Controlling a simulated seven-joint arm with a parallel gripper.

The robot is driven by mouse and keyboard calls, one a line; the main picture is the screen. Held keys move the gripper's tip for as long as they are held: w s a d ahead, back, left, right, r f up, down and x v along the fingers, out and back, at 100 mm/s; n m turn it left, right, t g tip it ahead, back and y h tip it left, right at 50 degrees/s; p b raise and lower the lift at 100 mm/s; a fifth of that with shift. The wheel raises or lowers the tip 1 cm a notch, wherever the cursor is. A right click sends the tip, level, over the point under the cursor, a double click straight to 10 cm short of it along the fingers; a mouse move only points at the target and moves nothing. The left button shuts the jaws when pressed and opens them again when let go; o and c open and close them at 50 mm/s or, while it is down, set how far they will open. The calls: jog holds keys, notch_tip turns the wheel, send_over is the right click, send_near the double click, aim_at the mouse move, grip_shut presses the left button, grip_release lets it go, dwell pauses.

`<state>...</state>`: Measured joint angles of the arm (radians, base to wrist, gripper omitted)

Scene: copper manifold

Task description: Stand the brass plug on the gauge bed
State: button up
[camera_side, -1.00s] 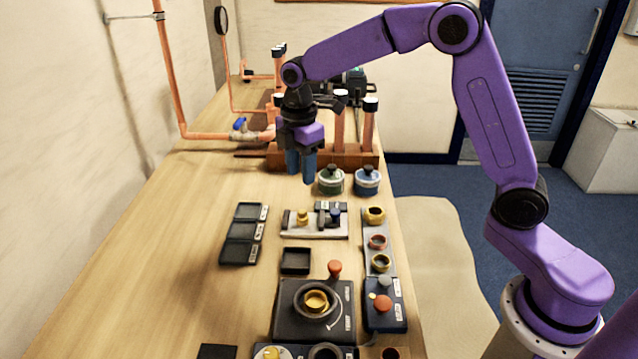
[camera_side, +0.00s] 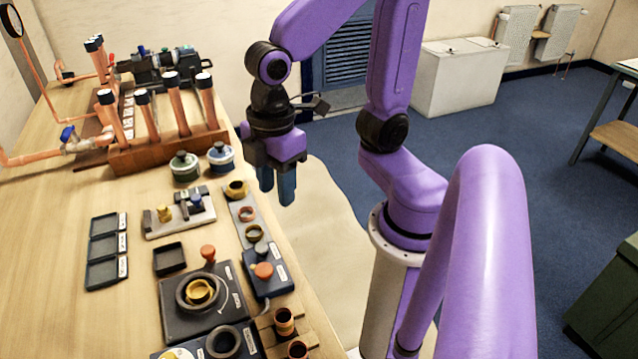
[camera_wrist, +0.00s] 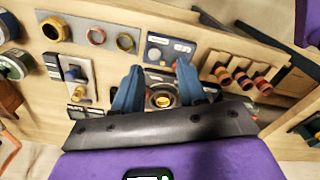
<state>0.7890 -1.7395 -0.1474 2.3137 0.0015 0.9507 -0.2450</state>
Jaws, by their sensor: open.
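A small brass piece, which looks like the brass plug (camera_side: 164,213), stands upright at the left end of a pale plate. The plate looks like the gauge bed (camera_side: 152,231), with a blue-topped part at its other end. In the wrist view the brass piece (camera_wrist: 70,74) and plate (camera_wrist: 87,68) are at the left. My gripper (camera_side: 278,186) is open and empty, raised in the air. In the side view it appears right of the bench edge, clear of everything. In the wrist view its blue fingers (camera_wrist: 160,85) spread either side of a dark fixture.
The dark fixture (camera_side: 174,322) holds a brass cup in a black ring. A strip with several rings (camera_side: 249,232) lies along the bench edge. Green (camera_side: 184,168) and blue (camera_side: 221,158) pots and a copper-pipe rack stand behind. Black trays (camera_side: 108,246) lie left; bare wood surrounds them.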

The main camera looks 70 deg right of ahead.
jog(key=s+d+f+m, duration=0.1)
jog(key=s+d, duration=0.2)
jog(key=s, duration=0.3)
jog(key=shift+d+f, duration=0.2)
jog(key=shift+d, duration=0.1)
dwell(0.8)
